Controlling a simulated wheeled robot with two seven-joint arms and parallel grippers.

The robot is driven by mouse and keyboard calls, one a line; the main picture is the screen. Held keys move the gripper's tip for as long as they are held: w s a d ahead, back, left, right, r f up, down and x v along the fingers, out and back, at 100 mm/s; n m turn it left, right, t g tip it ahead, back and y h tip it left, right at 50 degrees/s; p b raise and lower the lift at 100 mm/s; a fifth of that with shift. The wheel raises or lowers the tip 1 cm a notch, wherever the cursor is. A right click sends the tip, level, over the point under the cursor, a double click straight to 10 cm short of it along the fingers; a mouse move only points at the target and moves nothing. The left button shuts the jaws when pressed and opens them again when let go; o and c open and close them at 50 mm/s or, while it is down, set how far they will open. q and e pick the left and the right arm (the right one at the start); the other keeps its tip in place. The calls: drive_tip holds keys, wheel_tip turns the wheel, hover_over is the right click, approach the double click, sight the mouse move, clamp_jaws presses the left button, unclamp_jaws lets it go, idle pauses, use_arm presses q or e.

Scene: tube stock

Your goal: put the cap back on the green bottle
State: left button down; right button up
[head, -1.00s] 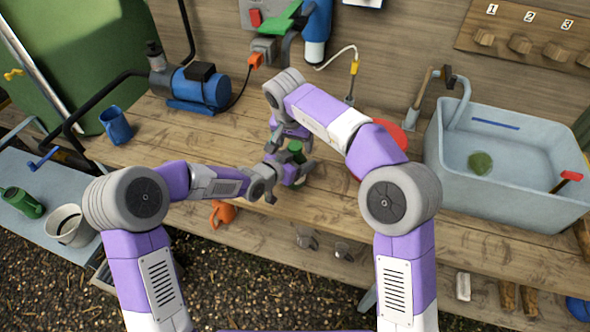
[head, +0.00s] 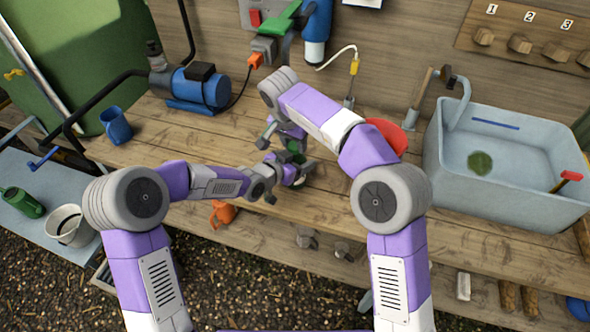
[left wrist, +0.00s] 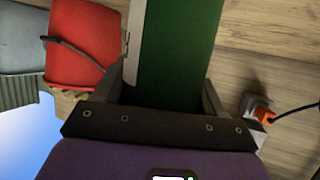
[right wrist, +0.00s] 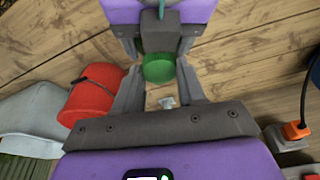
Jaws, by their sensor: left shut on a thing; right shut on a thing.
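The green bottle (left wrist: 177,55), with a white label along one side, fills the space between my left gripper's fingers (left wrist: 163,95) in the left wrist view. My left gripper (head: 299,170) is shut on it above the workbench. In the right wrist view a small round green piece, which I take for the cap (right wrist: 159,68), sits between the fingertips of my right gripper (right wrist: 160,78). My right gripper is shut on it, close to my left gripper. The bottle's mouth is hidden, and I cannot tell whether cap and bottle touch.
A blue pump (head: 200,88) stands left of the grippers on the bench, with a blue mug (head: 116,125) farther left. A red container (head: 388,136) is behind my right arm. A grey sink (head: 510,175) is at right. The bench front is mostly clear.

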drive_tip(key=m+h, duration=0.1)
drive_tip(key=m, duration=0.3)
drive_tip(key=shift+a+g, duration=0.1)
drive_tip(key=shift+g, duration=0.2)
drive_tip(key=o, duration=1.2)
drive_tip(key=shift+c, duration=0.2)
drive_tip(key=shift+r, duration=2.25)
